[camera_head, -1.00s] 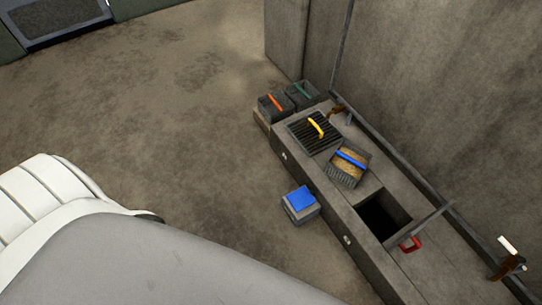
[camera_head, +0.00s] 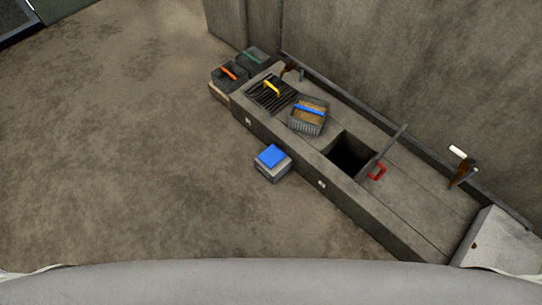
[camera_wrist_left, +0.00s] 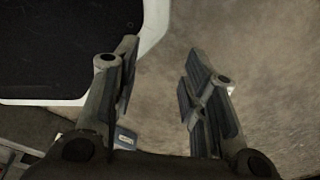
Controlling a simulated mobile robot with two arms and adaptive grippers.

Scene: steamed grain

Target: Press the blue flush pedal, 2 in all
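The blue flush pedal (camera_head: 271,156) is a blue square plate on top of a small grey block. It stands on the floor against the front of the long grey bench, in the head view. My left gripper (camera_wrist_left: 158,80) shows in the left wrist view with its two fingers apart and nothing between them. The floor lies beyond its fingers. A small blue patch (camera_wrist_left: 125,138) shows low in that view, partly hidden by a finger; I cannot tell what it is. Neither gripper shows in the head view, so nothing touches the pedal there.
The grey bench (camera_head: 398,224) has a dark square opening (camera_head: 348,153), a red-handled lid (camera_head: 377,172), a yellow-handled grate (camera_head: 271,91) and a blue-handled grain basket (camera_head: 309,115). Boxes with orange (camera_head: 229,75) and green (camera_head: 252,59) handles stand at its far end. Floor (camera_head: 120,160) left of it is clear.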

